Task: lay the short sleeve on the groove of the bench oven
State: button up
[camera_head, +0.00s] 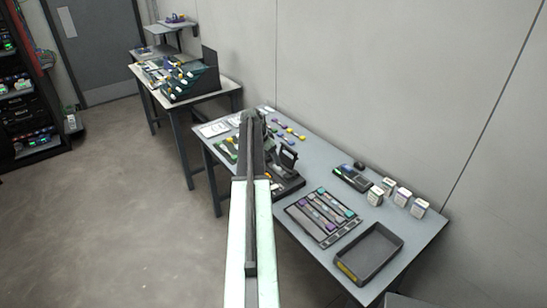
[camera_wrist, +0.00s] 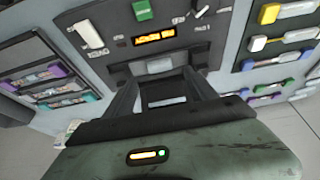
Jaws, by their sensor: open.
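A dark bench unit with a lit orange display (camera_wrist: 153,38) lies ahead of my gripper in the wrist view; I take it for the bench oven, but its groove cannot be made out surely. My gripper (camera_wrist: 160,88) is open, its two dark fingers apart over the unit's near edge, with no object visible between them. In the head view the dark unit (camera_head: 289,184) is partly hidden by my arm. The short sleeve cannot be identified surely. A small white piece (camera_wrist: 88,34) shows on the unit's left side, and a green block (camera_wrist: 143,10) above its display.
A tray with purple- and teal-ended pieces (camera_head: 322,215) lies right of the unit. A second table (camera_head: 220,84) stands farther back.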

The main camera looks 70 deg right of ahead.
jog(key=p+v, duration=0.4)
jog(key=v, duration=0.2)
jog(key=shift+r, duration=0.2)
jog(key=w+a+n+t, duration=0.1)
jog(key=w+a+n, duration=0.3)
jog(key=w+a, duration=0.55)
jog(key=w+a+f+n+t+y, duration=0.1)
jog(key=w+a+n, duration=0.35)
jog(key=a, duration=0.75)
jog(key=w+a+n, duration=0.2)
jog(key=w+a, duration=0.8)
jog(key=a, duration=0.1)
jog(key=a+n+y, duration=0.2)
jog(key=a+n, duration=1.2)
jog(key=a, duration=3)
jog(key=shift+a+f+t+y, duration=0.2)
jog(key=shift+f+t+y, duration=0.1)
jog(key=shift+f+y, duration=0.15)
